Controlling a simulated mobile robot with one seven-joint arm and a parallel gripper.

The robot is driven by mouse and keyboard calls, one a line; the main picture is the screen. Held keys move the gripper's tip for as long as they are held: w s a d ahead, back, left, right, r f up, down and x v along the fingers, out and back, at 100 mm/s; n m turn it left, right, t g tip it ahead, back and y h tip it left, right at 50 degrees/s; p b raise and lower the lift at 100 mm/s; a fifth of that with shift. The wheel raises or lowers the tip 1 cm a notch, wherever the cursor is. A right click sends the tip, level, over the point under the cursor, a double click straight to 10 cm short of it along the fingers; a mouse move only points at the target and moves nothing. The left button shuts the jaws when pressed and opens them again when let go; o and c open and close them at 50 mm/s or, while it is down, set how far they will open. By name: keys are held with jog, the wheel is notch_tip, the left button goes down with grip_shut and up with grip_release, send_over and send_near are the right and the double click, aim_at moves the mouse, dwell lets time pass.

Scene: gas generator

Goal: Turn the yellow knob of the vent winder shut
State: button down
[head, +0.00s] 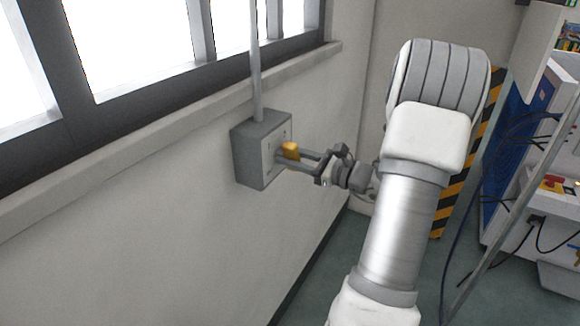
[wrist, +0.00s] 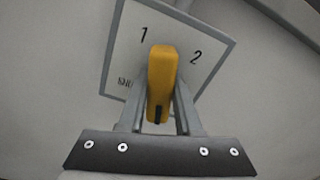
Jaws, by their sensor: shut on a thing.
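The vent winder is a grey box (head: 262,150) on the wall below the window, with a vertical conduit rising from its top. Its yellow knob (head: 291,150) sticks out from the front face. In the wrist view the knob (wrist: 161,75) stands before a pale plate (wrist: 128,50) marked "1" and "2", with partly hidden lettering beginning "SHU" at lower left. A dark mark shows at the knob's near end. My gripper (head: 285,160) has its fingers on both sides of the knob, shut on it; the fingers also show in the wrist view (wrist: 158,108).
A window (head: 150,45) with a sill runs above the box. A black-and-yellow striped post (head: 455,190) stands behind my arm. At right are a blue panel (head: 510,150), hanging cables and white equipment. Green floor (head: 330,270) shows below the wall.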

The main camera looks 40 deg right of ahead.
jog(key=n+b, duration=0.3)
jog(key=shift+f+b, duration=0.3)
jog(key=shift+r+n+b, duration=0.2)
jog(key=shift+n+b, duration=1)
jog(key=shift+r, duration=0.1)
jog(key=c, duration=0.6)
grip_release()
jog(key=v, duration=1.7)
jog(key=shift+s+p, duration=0.25)
jog(key=shift+p, duration=0.15)
